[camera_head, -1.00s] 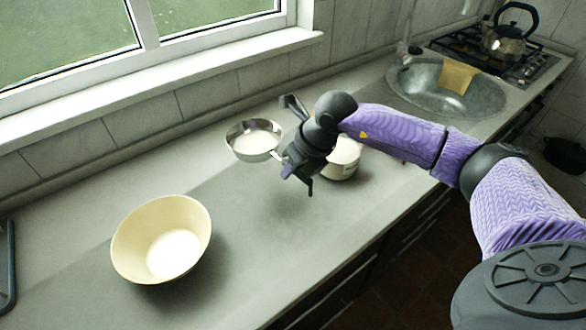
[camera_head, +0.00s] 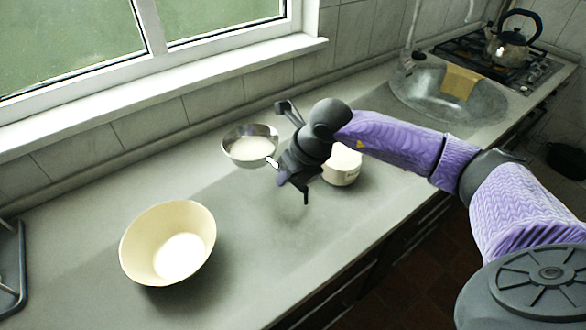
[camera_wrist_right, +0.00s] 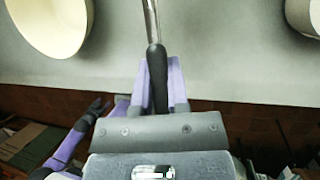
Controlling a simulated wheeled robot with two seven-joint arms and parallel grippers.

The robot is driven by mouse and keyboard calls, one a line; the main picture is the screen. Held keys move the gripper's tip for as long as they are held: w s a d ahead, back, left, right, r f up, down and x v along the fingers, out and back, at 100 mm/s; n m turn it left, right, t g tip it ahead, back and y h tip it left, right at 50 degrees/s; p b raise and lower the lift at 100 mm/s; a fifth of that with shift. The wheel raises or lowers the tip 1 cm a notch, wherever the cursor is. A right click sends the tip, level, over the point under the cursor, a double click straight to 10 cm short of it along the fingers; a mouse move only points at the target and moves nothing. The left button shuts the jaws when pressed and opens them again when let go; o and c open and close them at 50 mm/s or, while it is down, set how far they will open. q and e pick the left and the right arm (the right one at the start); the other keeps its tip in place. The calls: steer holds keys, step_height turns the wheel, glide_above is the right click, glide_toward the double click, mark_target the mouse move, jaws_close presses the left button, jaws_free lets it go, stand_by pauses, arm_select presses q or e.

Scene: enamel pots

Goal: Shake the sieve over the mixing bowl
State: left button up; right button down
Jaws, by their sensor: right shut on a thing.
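The sieve (camera_head: 240,158) is a round metal pan shape with white stuff in it, held above the counter in the head view. My right gripper (camera_head: 277,170) is shut on its handle. In the right wrist view the dark handle (camera_wrist_right: 158,75) sits between the fingers, and the sieve's head is out of frame. The cream mixing bowl (camera_head: 140,243) stands on the counter, left of and nearer than the sieve, with white stuff at its bottom. Part of the bowl shows at the upper left of the wrist view (camera_wrist_right: 72,30). The sieve is not over the bowl.
A white pot (camera_head: 343,176) with white contents stands just behind my right gripper. A sink (camera_head: 490,105) with a yellow cloth and a stove with a kettle (camera_head: 508,48) are at the back right. A dark tray (camera_head: 10,285) lies at the left edge. Counter around the bowl is clear.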

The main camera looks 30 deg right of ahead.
steer(key=s+a+p, duration=0.1)
steer(key=s+a, duration=0.2)
steer(key=a, duration=0.8)
steer(key=s+a+p, duration=0.1)
steer(key=s+a, duration=0.2)
steer(key=a, duration=0.9)
stand_by(2.9)
steer(key=shift+a, duration=0.1)
step_height(320, 180, down, 4)
steer(key=b, duration=0.3)
stand_by(0.6)
